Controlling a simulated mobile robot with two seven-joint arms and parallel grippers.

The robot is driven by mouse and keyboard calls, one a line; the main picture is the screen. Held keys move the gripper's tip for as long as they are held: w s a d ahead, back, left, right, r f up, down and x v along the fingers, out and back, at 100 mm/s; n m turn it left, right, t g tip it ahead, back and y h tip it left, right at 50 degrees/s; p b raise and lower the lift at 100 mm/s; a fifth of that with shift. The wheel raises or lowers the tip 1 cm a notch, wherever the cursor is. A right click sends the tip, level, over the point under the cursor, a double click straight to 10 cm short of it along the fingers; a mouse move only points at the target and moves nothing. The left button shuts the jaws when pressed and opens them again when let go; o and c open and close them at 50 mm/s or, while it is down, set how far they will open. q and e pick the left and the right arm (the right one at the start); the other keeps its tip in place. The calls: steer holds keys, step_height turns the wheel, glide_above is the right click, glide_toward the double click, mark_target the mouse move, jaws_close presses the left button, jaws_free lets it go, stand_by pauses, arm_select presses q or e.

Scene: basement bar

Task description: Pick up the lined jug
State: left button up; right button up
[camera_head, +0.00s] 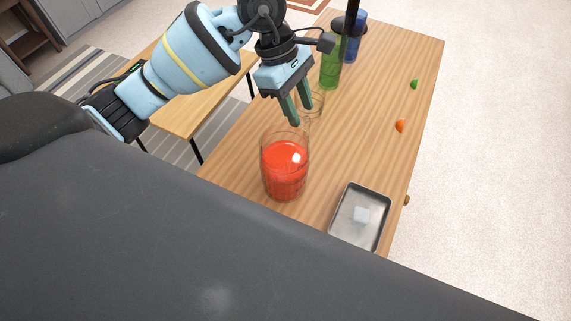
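A clear glass jug with faint lines on its wall, holding red liquid (285,180), stands upright on the wooden table near its front left edge. My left gripper (301,115) comes in from the upper left and points down, just behind and above the jug's rim. Its two green fingers are apart and nothing shows between them. It looks clear of the jug, though the exact gap is hard to judge. A clear glass (316,103) stands behind the fingers and is partly hidden by them. My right gripper is not in view.
Small green (414,84) and orange (400,126) pieces lie at the right. The table's middle is clear.

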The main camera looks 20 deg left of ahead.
arm_select(q)
steer(key=shift+x, duration=2)
steer(key=shift+s+a, duration=0.1)
steer(key=shift+s, duration=0.1)
jaws_close()
steer(key=shift+r, duration=0.15)
